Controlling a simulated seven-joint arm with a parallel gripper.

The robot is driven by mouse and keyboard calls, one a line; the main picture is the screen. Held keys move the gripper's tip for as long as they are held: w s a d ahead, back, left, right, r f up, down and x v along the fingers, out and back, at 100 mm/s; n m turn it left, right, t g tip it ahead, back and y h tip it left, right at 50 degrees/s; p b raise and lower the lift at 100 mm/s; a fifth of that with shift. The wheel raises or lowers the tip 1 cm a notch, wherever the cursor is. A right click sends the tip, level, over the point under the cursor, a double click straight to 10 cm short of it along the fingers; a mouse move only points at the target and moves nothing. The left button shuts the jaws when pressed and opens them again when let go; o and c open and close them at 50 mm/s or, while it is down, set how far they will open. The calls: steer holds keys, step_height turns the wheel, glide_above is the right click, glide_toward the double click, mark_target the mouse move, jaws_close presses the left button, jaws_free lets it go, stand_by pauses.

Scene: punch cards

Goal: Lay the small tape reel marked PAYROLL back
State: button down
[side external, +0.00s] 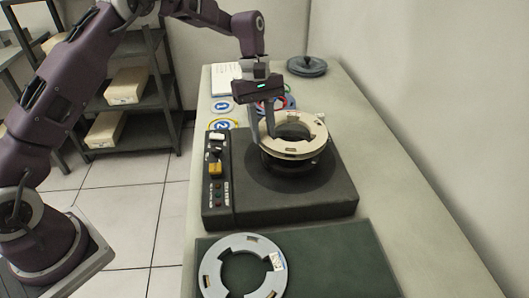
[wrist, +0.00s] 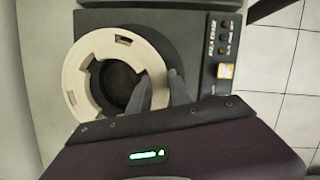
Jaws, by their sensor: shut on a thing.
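A cream tape reel (side external: 320,133), a flat ring with dark slots, is at the dark round hub of the black machine (side external: 335,196). My gripper (side external: 268,128) is shut on the ring's rim at its left side, one finger inside the hole and one outside. In the wrist view the reel (wrist: 80,75) shows with my gripper (wrist: 160,92) across its right rim. I cannot tell whether the reel rests on the hub or hangs just above it. A paler grey reel (side external: 213,267) lies flat on the dark green mat (side external: 345,262) in front. I cannot read PAYROLL on either reel.
The machine's panel has switches, lamps and a yellow button (side external: 215,169). Behind it lie numbered blue discs (side external: 222,106), coloured rings, a paper sheet (side external: 226,78) and a dark lidded disc (side external: 307,66). The mat's right part is bare. A wall runs along the right.

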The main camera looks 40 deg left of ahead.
steer(key=shift+r, duration=0.5)
steer(key=s+d+f+m, duration=0.1)
steer(key=d, duration=0.3)
steer(key=s+d+f+m, duration=0.1)
steer(key=s+d+m, duration=0.1)
steer(key=d, duration=0.3)
steer(key=s+d+f+m+g+y, duration=0.1)
steer(key=s+d+m, duration=0.1)
steer(key=d, duration=0.2)
steer(key=shift+d, duration=0.15)
steer(key=s+d+f+m+y, duration=0.1)
steer(key=s+d+f+m, duration=0.1)
steer(key=s+d+m, duration=0.35)
steer(key=n, duration=0.1)
glide_above(308, 251)
steer(key=w, duration=0.1)
steer(key=shift+g, duration=0.3)
steer(key=shift+a+f, duration=0.15)
steer(key=shift+f, duration=2.5)
steer(key=shift+f, duration=1.25)
